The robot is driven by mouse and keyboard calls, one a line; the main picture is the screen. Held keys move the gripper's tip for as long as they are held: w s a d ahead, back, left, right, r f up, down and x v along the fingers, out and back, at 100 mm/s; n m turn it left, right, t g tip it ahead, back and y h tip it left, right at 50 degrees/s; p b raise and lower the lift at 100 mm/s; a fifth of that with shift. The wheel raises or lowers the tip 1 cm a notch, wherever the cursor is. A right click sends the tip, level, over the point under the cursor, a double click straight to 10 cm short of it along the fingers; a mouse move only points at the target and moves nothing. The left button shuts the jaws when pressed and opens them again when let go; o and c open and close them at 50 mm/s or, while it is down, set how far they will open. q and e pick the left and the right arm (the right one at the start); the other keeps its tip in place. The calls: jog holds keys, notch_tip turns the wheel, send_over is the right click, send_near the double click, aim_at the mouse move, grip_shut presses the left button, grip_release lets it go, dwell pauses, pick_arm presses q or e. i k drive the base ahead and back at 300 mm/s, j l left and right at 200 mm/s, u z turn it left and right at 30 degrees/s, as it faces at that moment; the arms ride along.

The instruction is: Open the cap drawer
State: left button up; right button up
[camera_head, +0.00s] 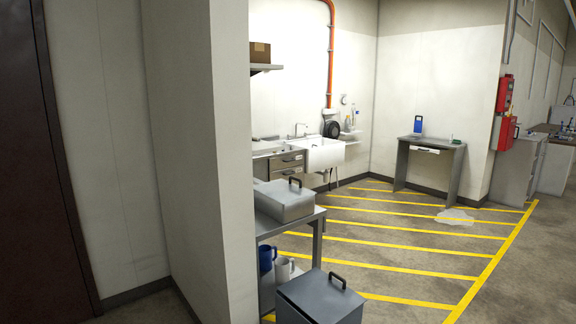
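Drawers show in two places, and I cannot tell which one is the cap drawer. A grey desk (458,160) by the far wall has a small light drawer front (425,150) under its top, and it looks closed. Dark-fronted drawers (292,162) with handles sit under the counter left of the white sink (324,153), and they also look closed. Both places are across the room from me. Neither of my grippers is in view.
A white wall corner (230,160) stands close on the left. Behind it are a grey shelf stand (316,214) with a lidded metal box (284,201), and a grey lidded bin (320,298). Yellow-striped floor (400,245) is open, with a pale puddle-like patch (455,215) near the desk.

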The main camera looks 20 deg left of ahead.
aim_at(278, 158)
jog(key=i+z, duration=0.4)
jog(key=i, duration=0.4)
jog(key=i+z, duration=0.5)
jog(key=i, duration=1.5)
jog(key=i+j+u, duration=0.15)
jog(key=i+u, duration=0.2)
jog(key=i, duration=0.15)
jog(key=i+u, duration=0.3)
jog(key=i, duration=0.2)
jog(key=i+l+u, duration=0.15)
jog(key=i+u, duration=0.2)
jog(key=i, duration=0.2)
jog(key=i+l+u, duration=0.35)
jog(key=i, duration=0.15)
jog(key=i+j+u, duration=0.35)
jog(key=i+u, duration=0.15)
jog(key=i, duration=0.55)
jog(key=i+u, duration=0.5)
jog(key=i, duration=0.55)
